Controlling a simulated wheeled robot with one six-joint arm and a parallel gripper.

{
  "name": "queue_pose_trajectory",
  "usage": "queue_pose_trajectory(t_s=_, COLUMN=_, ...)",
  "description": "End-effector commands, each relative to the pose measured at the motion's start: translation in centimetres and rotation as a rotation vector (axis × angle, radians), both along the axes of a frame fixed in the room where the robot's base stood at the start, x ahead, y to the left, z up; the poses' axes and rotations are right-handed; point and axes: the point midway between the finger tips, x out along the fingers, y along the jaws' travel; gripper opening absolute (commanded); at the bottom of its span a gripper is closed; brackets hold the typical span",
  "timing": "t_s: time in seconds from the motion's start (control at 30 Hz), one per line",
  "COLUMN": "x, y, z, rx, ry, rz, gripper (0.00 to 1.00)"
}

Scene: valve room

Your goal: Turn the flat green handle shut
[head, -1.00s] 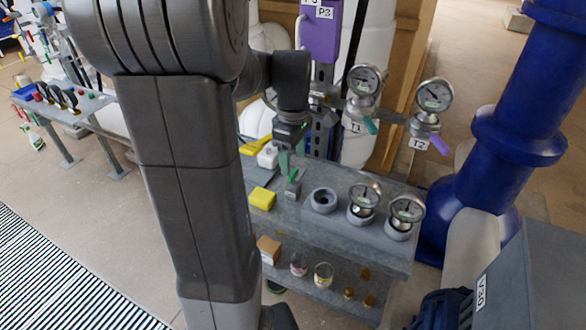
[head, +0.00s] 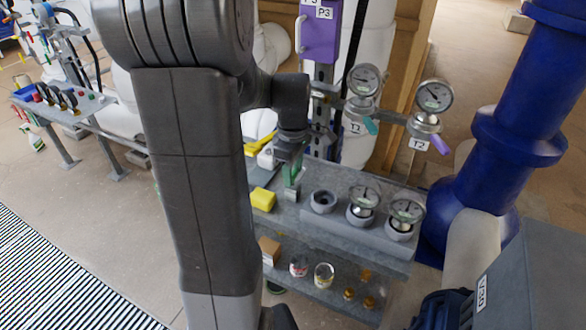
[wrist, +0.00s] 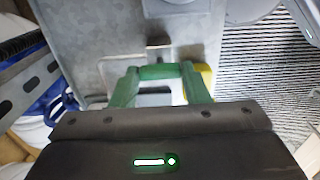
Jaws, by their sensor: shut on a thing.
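The flat green handle (wrist: 160,72) shows in the wrist view as a short green bar lying crosswise between my two green fingers. My gripper (wrist: 160,80) is shut on it, with a finger at each end of the bar. A grey metal stem (wrist: 158,50) stands just beyond the handle. In the head view my gripper (head: 292,172) points down at the back left of the grey bench, over a small grey valve body (head: 291,194). There the handle cannot be told apart from my green fingers.
A yellow block (head: 263,199) lies left of the valve on the bench (head: 330,180). Right of it is an empty round socket (head: 323,201) and two gauges (head: 364,199) in sockets. Two more gauges (head: 364,82) hang on pipes behind. A thick blue pipe (head: 515,135) stands at the right.

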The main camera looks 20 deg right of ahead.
Motion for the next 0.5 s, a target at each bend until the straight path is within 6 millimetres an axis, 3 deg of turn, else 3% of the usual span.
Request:
queue_pose_trajectory(t_s=0.27, x=0.0, y=0.0, z=0.08, rx=0.0, ry=0.0, rz=-0.058, gripper=0.19)
queue_pose_trajectory(t_s=0.5, x=-0.01, y=0.0, z=0.14, rx=0.0, ry=0.001, rz=-0.216, gripper=0.19)
